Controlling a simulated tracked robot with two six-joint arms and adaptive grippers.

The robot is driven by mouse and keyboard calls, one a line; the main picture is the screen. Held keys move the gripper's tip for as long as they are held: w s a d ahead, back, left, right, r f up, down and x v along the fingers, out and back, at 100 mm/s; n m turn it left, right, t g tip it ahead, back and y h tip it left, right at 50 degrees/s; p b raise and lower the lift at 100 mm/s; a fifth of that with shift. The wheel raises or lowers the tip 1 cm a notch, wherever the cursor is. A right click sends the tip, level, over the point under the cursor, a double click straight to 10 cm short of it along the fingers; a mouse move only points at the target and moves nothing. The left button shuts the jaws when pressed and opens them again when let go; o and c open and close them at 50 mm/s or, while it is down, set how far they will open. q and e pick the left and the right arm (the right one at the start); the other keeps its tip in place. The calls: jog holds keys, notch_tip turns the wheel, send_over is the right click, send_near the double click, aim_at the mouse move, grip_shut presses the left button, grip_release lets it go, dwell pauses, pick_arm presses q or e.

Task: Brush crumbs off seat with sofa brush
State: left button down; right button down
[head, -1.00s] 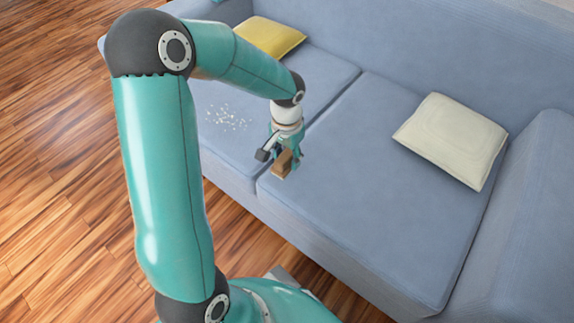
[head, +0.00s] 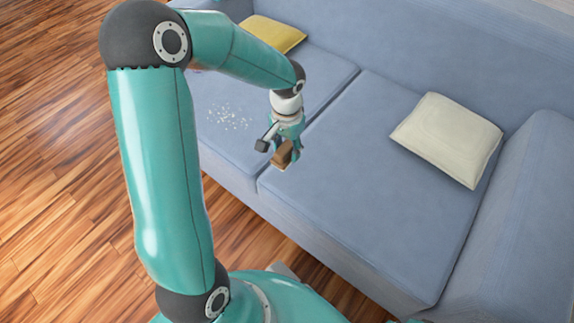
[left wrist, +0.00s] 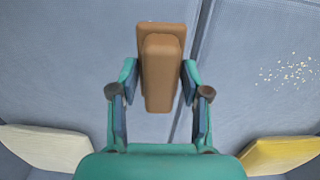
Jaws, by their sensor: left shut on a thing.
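My left gripper (head: 284,143) is shut on a brown wooden brush (head: 283,154) over the front part of the seat, by the seam between the two cushions. The left wrist view shows the brush (left wrist: 160,70) between both fingers (left wrist: 158,85). Its bristles are hidden, and I cannot tell whether it touches the cushion. The pale crumbs (head: 230,117) lie scattered on the left seat cushion (head: 318,75), to the left of the gripper. They also show at the right in the left wrist view (left wrist: 290,72). My right gripper is not in view.
A yellow pillow (head: 273,35) lies at the back of the left cushion. A cream pillow (head: 446,138) lies on the right cushion (head: 380,190), whose middle is clear. The sofa's armrest (head: 520,215) stands at the right. Wooden floor (head: 60,190) is at the left.

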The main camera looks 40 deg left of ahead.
aim_at(287, 145)
pick_arm(q)
jog(key=shift+r, duration=0.15)
jog(key=shift+r+p, duration=2.05)
jog(key=shift+r, duration=0.35)
jog(key=c, duration=1.2)
grip_release()
grip_shut()
jog(key=w+d+r+m, duration=0.1)
jog(key=w+d+r, duration=0.1)
jog(key=w+d, duration=0.5)
jog(key=w+d+r+m, duration=0.1)
jog(key=w+d, duration=0.3)
jog(key=d, duration=0.5)
notch_tip(287, 145, up, 18)
jog(key=s+p, duration=0.2)
jog(key=p, duration=2.3)
jog(key=shift+a, duration=0.4)
